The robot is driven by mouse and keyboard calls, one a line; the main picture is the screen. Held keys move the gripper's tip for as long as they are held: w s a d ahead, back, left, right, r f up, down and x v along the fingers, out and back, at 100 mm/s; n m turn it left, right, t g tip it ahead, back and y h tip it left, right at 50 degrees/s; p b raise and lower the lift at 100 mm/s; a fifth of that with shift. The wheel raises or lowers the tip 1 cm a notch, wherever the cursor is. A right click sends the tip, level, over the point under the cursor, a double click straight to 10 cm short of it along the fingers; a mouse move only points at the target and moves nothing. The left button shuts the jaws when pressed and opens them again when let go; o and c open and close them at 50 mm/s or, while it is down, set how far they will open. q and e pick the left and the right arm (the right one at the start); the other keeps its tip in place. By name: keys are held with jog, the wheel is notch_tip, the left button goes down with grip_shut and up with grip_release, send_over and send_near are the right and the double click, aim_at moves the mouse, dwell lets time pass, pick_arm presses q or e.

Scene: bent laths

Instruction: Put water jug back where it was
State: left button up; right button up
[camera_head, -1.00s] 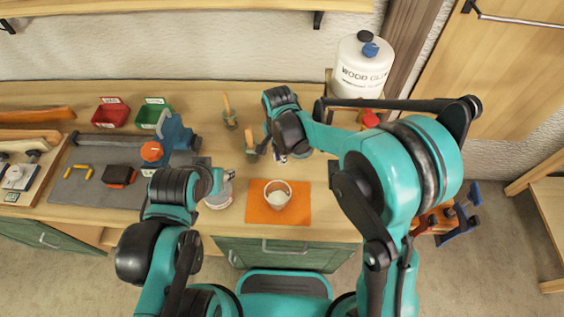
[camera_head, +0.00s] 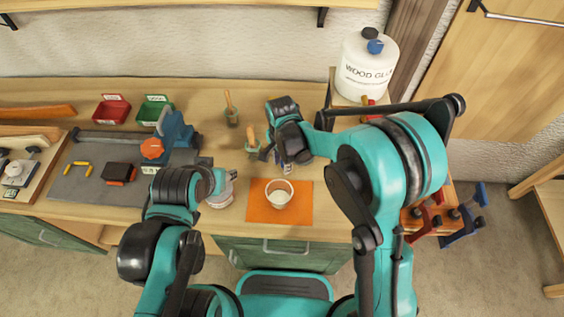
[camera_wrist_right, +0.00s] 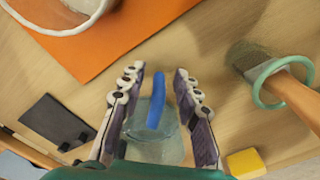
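The water jug (camera_wrist_right: 158,143) appears to be the clear vessel with a blue handle (camera_wrist_right: 157,101) in the right wrist view. My right gripper (camera_wrist_right: 160,72) has its fingers apart, one on each side of the blue handle, with gaps visible. In the head view the right gripper (camera_head: 290,158) is low over the bench behind the orange mat and hides most of the jug. My left gripper (camera_head: 222,181) is by a pale tin (camera_head: 221,196); its fingers are too small to judge.
A white cup (camera_head: 279,193) stands on the orange mat (camera_head: 296,214). A vise (camera_head: 177,133) and a grey mat with tools are at left. A large glue jug (camera_head: 367,65) stands at the back right.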

jog(key=shift+r, duration=0.35)
notch_tip(320, 180, up, 12)
jog(key=p, duration=0.4)
jog(key=s+d+r+n+t, duration=0.3)
jog(key=s+d, duration=0.4)
jog(key=d, duration=0.3)
jog(key=s+d+r+n+t, duration=0.4)
jog(key=s+d+n, duration=0.2)
jog(key=d, duration=0.5)
jog(key=shift+s+d, duration=0.15)
jog(key=shift+s, duration=0.4)
notch_tip(320, 180, down, 5)
jog(key=b, duration=0.5)
jog(key=shift+f+b, duration=0.15)
jog(key=shift+b, duration=0.2)
